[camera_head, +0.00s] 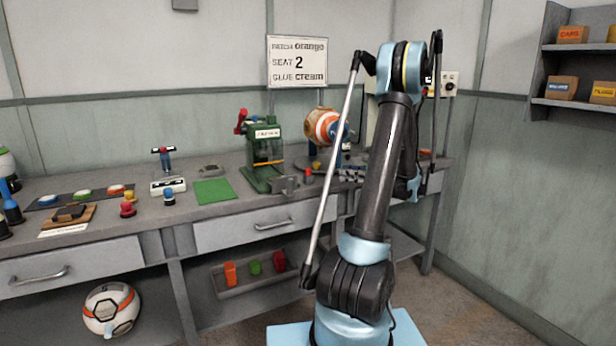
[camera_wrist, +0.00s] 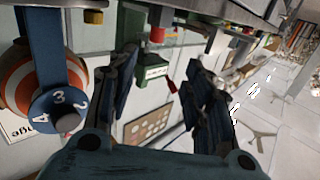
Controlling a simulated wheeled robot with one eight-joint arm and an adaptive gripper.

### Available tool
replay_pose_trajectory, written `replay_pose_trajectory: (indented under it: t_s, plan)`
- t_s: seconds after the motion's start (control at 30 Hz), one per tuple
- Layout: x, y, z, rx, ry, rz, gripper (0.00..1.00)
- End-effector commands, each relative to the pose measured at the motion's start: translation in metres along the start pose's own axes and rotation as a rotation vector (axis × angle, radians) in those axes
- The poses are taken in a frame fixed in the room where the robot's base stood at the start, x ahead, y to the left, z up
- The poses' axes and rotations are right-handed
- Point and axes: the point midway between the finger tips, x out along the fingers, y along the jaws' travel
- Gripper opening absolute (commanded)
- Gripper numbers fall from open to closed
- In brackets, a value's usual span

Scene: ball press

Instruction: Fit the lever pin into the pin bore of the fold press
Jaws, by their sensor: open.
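The green fold press (camera_head: 266,150) stands upright on the bench in the head view, with a white label on its front and a red-ended handle (camera_head: 241,120) at its upper left. What looks like the same press shows upside down in the wrist view (camera_wrist: 154,73), between and beyond my fingers. Its pin bore is too small to make out. I cannot tell which small item is the lever pin. My gripper (camera_wrist: 163,68) is open, with nothing between its fingers and clear of the press. In the head view I cannot make out its fingers behind my arm.
An orange-and-white striped ball (camera_head: 322,125) sits on a stand right of the press. A green mat (camera_head: 212,191) and small grey blocks (camera_head: 286,184) lie near the press. A sign (camera_head: 297,61) hangs behind.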

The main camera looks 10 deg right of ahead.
Motion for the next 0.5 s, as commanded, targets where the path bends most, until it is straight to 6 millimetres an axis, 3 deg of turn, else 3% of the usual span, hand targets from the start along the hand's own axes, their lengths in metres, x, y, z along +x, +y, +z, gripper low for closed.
replay_pose_trajectory:
  t_s: [0.17, 0.5]
  plan:
    - [-0.004, 0.005, 0.003, -0.033, 0.028, 0.003, 0.46]
    - [0.051, 0.005, 0.001, -0.034, 0.028, 0.0, 0.46]
